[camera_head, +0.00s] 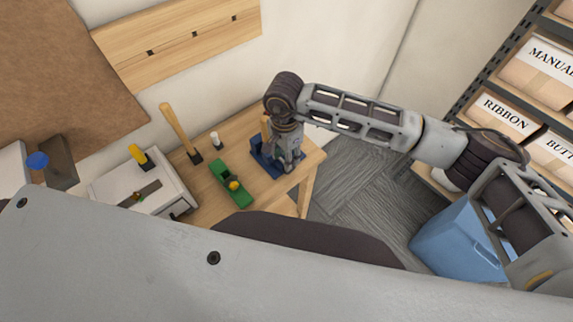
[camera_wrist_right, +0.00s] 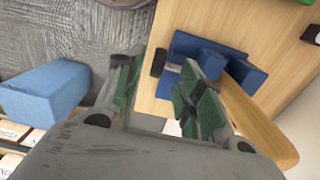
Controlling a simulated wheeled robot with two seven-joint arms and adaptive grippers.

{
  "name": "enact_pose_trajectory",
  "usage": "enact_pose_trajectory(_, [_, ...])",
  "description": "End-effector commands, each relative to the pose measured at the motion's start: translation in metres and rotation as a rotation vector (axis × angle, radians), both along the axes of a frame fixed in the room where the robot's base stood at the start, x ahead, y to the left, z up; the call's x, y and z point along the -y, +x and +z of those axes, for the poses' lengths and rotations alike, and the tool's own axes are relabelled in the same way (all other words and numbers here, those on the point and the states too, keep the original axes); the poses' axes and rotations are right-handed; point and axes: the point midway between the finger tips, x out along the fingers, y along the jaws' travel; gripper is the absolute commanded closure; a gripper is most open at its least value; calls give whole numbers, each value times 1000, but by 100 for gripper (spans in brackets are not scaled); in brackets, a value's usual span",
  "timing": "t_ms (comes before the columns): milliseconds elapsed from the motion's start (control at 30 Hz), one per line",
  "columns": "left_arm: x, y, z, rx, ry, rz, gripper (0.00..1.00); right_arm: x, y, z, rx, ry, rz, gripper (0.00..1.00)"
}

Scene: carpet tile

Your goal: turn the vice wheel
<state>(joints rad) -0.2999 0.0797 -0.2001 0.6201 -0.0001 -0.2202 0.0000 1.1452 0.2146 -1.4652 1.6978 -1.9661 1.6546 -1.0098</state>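The blue vice (camera_head: 262,163) sits near the right end of the wooden workbench (camera_head: 312,160). It also shows in the right wrist view (camera_wrist_right: 232,70). A dark wheel (camera_wrist_right: 158,62), seen roughly edge-on, is on the vice's left side there; my gripper hides it in the head view. My right gripper (camera_head: 288,160) hangs over the vice. In the wrist view its green-padded fingers (camera_wrist_right: 157,72) are spread, and the wheel appears between the fingertips. I cannot tell whether they touch it. A wooden piece (camera_wrist_right: 258,118) stands up at the vice jaws. My left gripper is out of view.
A green plane (camera_head: 230,184), a mallet (camera_head: 181,132) and a small white-topped bottle (camera_head: 216,141) are on the bench left of the vice. A grey box (camera_head: 170,193) is farther left. A blue bin (camera_head: 455,243) and shelves with boxes (camera_head: 505,108) are at the right.

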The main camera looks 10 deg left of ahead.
Motion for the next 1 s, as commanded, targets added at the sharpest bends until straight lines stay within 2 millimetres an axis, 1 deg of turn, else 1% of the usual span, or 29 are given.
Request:
enact_pose_trajectory(300, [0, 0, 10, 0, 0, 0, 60, 1, -2, -40, -2, -1, 0, 62])
enact_pose_trajectory(500, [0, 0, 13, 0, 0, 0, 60, 1, -2, -57, 0, 0, 0, 62])
enact_pose_trajectory(700, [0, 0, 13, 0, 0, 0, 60, 1, -1, -63, 1, -1, 0, 62])
enact_pose_trajectory(933, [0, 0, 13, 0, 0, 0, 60, 1, -1, -63, 1, -1, 0, 62])
enact_pose_trajectory(1000, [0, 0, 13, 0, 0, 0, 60, 1, -1, -63, 1, -1, 0, 71])
